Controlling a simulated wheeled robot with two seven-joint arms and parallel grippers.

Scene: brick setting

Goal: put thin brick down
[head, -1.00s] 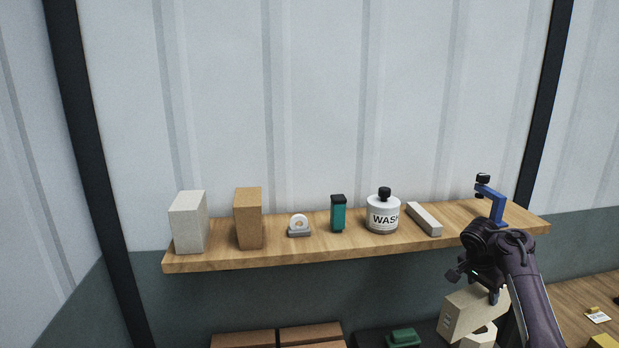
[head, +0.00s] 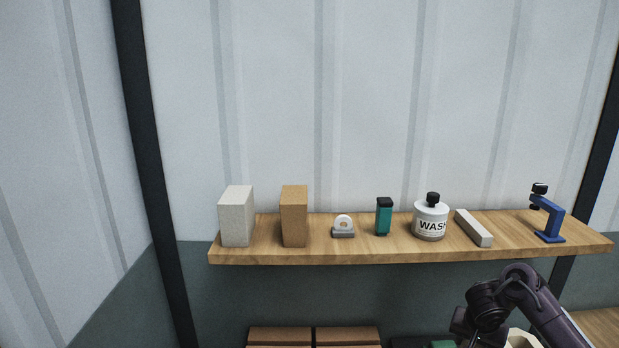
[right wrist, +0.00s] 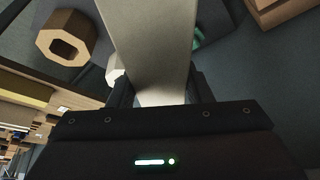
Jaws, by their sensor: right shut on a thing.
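The thin brick (right wrist: 155,45) is a long, pale beige bar. In the right wrist view it runs from between my right gripper's (right wrist: 158,90) two dark fingers to the top edge of the picture. My right gripper is shut on it. In the head view my right arm comes in at the lower right, below the shelf; its fingers and the held brick are not clearly visible there. My left gripper is not in view.
A wooden shelf (head: 330,258) holds a pale block (head: 236,217), a tan block (head: 294,217), a WASH bottle (head: 431,222), a grey bar (head: 473,228) and a blue clamp (head: 551,222). Brown bricks (head: 280,337) lie below. A beige ring-shaped piece (right wrist: 66,38) lies near the held brick.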

